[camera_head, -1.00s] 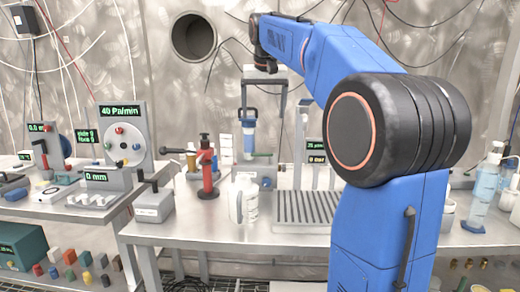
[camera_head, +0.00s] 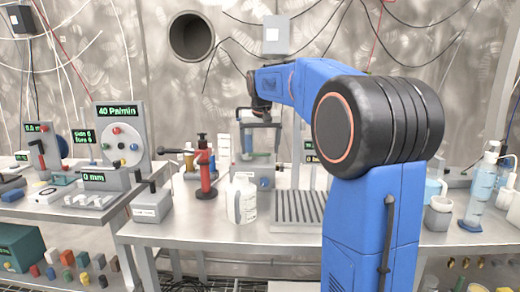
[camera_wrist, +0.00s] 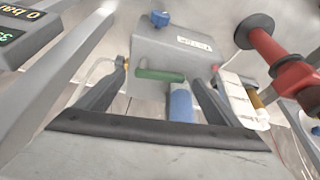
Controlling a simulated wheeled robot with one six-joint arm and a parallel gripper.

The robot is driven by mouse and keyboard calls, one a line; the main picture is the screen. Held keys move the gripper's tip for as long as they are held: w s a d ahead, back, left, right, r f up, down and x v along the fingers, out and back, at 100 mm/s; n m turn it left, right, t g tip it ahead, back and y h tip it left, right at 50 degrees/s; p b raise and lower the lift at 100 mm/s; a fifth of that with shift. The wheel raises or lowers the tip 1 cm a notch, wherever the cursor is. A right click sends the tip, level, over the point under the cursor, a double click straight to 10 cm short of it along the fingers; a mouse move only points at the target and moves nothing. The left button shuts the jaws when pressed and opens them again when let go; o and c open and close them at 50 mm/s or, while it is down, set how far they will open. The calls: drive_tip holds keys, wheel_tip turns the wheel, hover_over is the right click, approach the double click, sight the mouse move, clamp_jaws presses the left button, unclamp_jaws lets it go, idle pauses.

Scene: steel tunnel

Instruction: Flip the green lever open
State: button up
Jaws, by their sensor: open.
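The green lever (camera_wrist: 160,75) lies sideways across the grey unit (camera_wrist: 172,48) in the wrist view, beside a blue cylinder (camera_wrist: 181,104). In the head view the lever (camera_head: 261,154) is a small green bar above the unit's grey base (camera_head: 250,173). My gripper (camera_wrist: 162,78) is open, with one dark finger on each side of the lever and the cylinder. In the head view my gripper (camera_head: 260,148) hangs downward over the unit. Whether a finger touches the lever I cannot tell. Nothing is held.
A red hand pump (camera_head: 206,170) stands left of the unit. A white jug (camera_head: 241,200) stands in front, near a ribbed grey plate (camera_head: 297,206). A post with a display (camera_head: 309,152) is close on the right. A blue knob (camera_wrist: 160,18) sticks out of the unit.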

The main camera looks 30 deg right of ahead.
drive_tip(key=shift+w+f, duration=0.15)
drive_tip(key=shift+f, duration=0.2)
drive_tip(key=c, duration=1.5)
